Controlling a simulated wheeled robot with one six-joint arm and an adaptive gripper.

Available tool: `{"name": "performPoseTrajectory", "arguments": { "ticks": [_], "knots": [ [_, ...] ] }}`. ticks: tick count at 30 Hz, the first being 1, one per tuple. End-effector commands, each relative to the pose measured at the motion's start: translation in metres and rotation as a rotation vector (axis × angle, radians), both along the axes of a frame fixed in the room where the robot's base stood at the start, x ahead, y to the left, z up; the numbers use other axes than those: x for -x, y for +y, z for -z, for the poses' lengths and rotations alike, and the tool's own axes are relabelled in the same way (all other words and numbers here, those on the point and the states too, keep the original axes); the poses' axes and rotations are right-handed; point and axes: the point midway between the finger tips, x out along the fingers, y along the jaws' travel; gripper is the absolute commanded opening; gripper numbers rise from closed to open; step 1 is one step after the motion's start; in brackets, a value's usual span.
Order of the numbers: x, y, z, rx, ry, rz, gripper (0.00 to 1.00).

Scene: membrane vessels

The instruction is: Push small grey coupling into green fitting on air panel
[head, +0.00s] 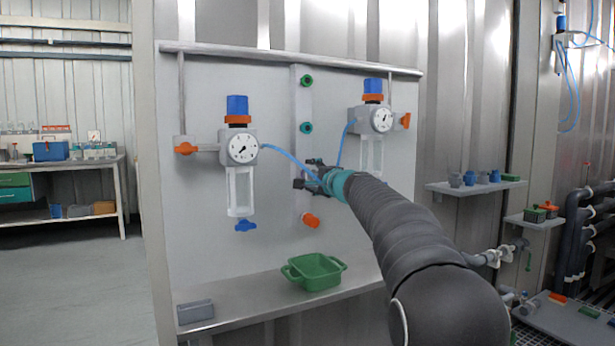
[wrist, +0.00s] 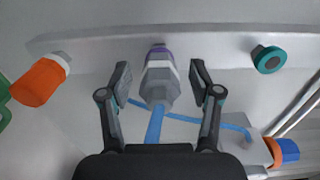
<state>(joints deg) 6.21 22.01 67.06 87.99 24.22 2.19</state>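The grey coupling (wrist: 160,90) has a pale band and a blue hose (wrist: 154,125) running from its near end. In the wrist view its far end meets a purple-ringed fitting (wrist: 159,49) on the panel strip; I cannot tell how deeply it sits. My gripper (wrist: 161,78) is open, one finger on each side of the coupling, with gaps visible. In the head view my gripper (head: 314,180) hides the coupling. A green fitting (head: 306,81) is at the top of the strip (head: 299,105), above a teal one (head: 306,128), which also shows right in the wrist view (wrist: 268,60).
An orange fitting (head: 310,220) is low on the strip. Regulators with gauges flank it, left (head: 241,148) and right (head: 378,119), with blue hoses towards my gripper. A green tray (head: 314,272) and a grey block (head: 195,311) are on the ledge below.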

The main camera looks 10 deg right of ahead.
Motion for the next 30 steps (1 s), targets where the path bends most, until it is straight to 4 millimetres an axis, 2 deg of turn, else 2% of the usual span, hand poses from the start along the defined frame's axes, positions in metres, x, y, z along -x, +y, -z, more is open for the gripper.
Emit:
{"name": "performPoseTrajectory", "arguments": {
  "ticks": [1,7,14,30],
  "knots": [
    [0.000,0.000,0.000,0.000,0.000,0.000,0.51],
    [0.000,0.000,0.000,0.000,0.000,0.000,0.01],
    [0.001,0.000,0.000,0.000,0.000,0.000,0.00],
    [0.018,-0.006,0.001,0.000,0.000,0.001,0.00]
  ]
}}
